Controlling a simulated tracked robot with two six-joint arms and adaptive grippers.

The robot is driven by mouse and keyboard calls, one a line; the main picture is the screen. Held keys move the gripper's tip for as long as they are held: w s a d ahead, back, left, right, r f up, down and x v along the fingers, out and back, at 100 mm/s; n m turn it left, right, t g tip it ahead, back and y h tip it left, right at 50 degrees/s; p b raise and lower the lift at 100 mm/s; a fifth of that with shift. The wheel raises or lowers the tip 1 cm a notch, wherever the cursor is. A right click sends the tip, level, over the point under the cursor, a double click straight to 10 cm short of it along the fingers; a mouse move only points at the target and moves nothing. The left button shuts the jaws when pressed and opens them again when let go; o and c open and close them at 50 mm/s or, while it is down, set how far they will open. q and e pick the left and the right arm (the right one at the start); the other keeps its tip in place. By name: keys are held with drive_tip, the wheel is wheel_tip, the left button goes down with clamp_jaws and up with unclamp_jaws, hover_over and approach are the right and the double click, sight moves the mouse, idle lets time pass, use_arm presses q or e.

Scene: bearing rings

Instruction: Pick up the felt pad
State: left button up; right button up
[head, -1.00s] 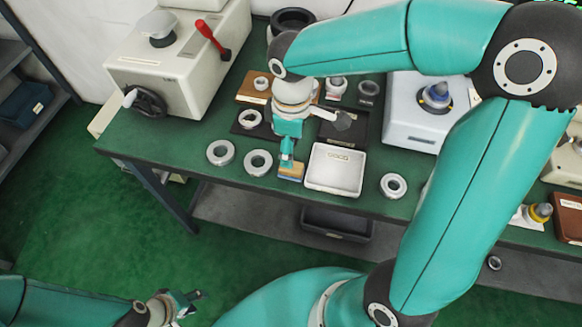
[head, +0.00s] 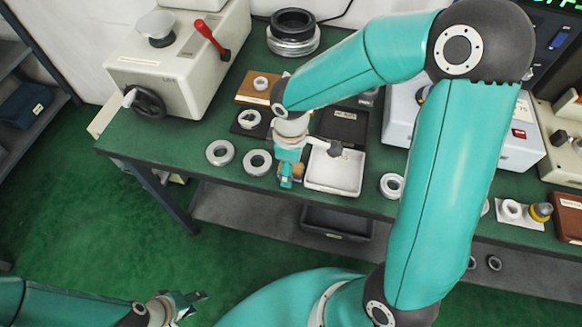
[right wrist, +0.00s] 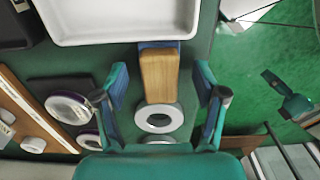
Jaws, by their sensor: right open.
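The felt pad (right wrist: 158,76) is a small block with a wooden top and a blue underside, lying on the green bench beside the white tray. In the head view the felt pad (head: 297,169) is partly hidden by my right gripper (head: 287,178). In the right wrist view my right gripper (right wrist: 161,88) is open, with one finger on each side of the pad and a gap on both sides. My left gripper (head: 195,302) is open and empty, low at the left, away from the bench.
The white tray (head: 335,186) is just right of the pad. Grey rings (head: 258,162) lie to its left, and another ring (head: 392,186) lies right of the tray. A cream machine (head: 178,62) stands at the back left. The bench's front edge is close to the pad.

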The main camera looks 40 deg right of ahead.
drive_tip(key=c, duration=1.3)
drive_tip(key=shift+r, duration=0.1)
drive_tip(key=shift+c, duration=0.2)
wheel_tip(320, 180, up, 20)
drive_tip(key=p, duration=0.1)
drive_tip(key=shift+p, duration=0.35)
